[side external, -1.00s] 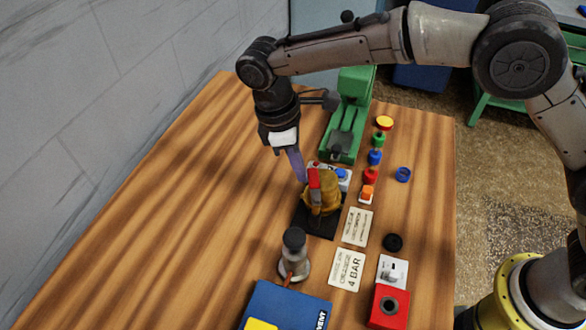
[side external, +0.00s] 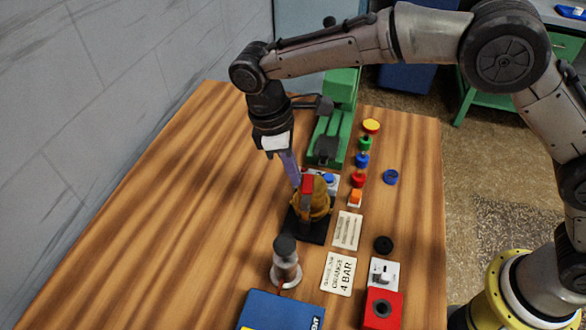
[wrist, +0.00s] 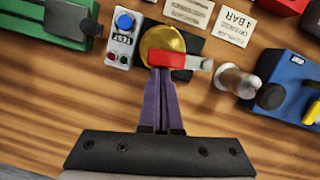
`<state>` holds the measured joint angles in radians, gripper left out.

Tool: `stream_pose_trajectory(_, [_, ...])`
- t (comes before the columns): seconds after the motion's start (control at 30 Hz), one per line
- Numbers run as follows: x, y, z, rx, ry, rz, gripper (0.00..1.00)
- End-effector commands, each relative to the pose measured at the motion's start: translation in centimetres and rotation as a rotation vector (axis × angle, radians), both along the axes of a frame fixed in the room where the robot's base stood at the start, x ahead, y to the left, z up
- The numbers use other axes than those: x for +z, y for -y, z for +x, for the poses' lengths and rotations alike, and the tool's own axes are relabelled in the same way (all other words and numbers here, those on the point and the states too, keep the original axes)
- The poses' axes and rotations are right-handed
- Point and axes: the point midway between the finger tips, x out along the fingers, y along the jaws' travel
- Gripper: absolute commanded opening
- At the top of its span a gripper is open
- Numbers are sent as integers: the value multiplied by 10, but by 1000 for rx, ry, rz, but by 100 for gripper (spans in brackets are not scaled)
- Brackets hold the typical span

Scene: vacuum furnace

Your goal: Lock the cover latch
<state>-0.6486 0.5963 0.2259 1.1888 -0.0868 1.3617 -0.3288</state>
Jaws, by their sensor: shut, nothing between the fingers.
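The cover is a gold dome (side external: 318,203) on a black base plate (side external: 309,234) in the middle of the table. A red latch lever (side external: 307,185) with a grey end lies across it; in the wrist view the lever (wrist: 173,60) points right over the dome's near edge (wrist: 160,42). My gripper (side external: 296,183) has purple fingers pressed together with nothing between them. In the wrist view the fingertips (wrist: 161,72) are right at the red lever's near side, by its left end. I cannot tell whether they touch it.
A grey box with a blue TEST button (wrist: 124,22) stands close left of the dome in the wrist view. A grey knobbed post (side external: 286,262) and a blue box (side external: 281,311) stand nearer the front. A green press (side external: 333,125) is behind. The table's left side is clear.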

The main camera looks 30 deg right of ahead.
Motion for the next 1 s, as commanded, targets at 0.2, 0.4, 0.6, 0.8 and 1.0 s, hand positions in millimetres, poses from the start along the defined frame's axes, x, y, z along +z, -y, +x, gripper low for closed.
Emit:
stream_pose_trajectory(0.2, [-1,-8,6,1,0,1,0])
stream_pose_trajectory(0.4, [-1,-30,21,1,1,2,0])
stream_pose_trajectory(0.6, [37,-42,30,0,5,4,0])
stream_pose_trajectory(0.8, [74,-49,34,0,2,2,0])
stream_pose_trajectory(1.0, [91,-52,37,0,1,0,0])
